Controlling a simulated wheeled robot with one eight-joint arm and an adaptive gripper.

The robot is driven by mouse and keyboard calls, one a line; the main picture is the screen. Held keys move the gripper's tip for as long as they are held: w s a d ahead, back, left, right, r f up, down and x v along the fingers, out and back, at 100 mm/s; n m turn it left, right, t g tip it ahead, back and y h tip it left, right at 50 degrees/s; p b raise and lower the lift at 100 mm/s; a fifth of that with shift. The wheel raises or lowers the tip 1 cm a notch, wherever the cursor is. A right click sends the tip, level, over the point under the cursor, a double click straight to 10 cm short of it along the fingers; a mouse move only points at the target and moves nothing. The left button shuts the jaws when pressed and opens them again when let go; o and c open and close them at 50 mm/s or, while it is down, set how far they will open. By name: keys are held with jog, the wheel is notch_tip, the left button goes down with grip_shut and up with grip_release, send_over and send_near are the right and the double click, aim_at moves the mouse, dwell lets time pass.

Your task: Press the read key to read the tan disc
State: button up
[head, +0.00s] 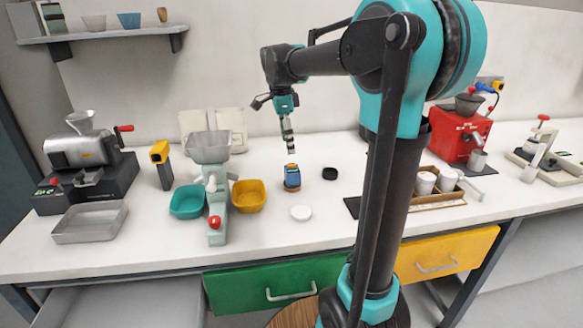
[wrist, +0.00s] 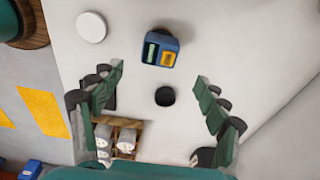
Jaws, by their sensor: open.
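A small blue meter (head: 291,175) stands upright on the bench. In the wrist view the meter (wrist: 161,48) shows a green display (wrist: 151,51) and a yellow key (wrist: 168,59) on its top. A tan-brown edge (head: 291,188) shows under it, which looks like the tan disc; most of it is hidden by the meter. My gripper (head: 291,151) points down above the meter, apart from it. In the wrist view my gripper (wrist: 160,73) is open and empty, with its fingers spread wide and the meter a little beyond the tips.
A white disc (head: 301,212) lies in front of the meter and a black disc (head: 329,173) to its right. A yellow bowl (head: 249,195) and a hopper machine (head: 216,190) stand left. A wooden tray (head: 439,202) with cups is at the right.

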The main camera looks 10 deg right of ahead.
jog(key=shift+c, duration=0.5)
grip_shut()
dwell(1.2)
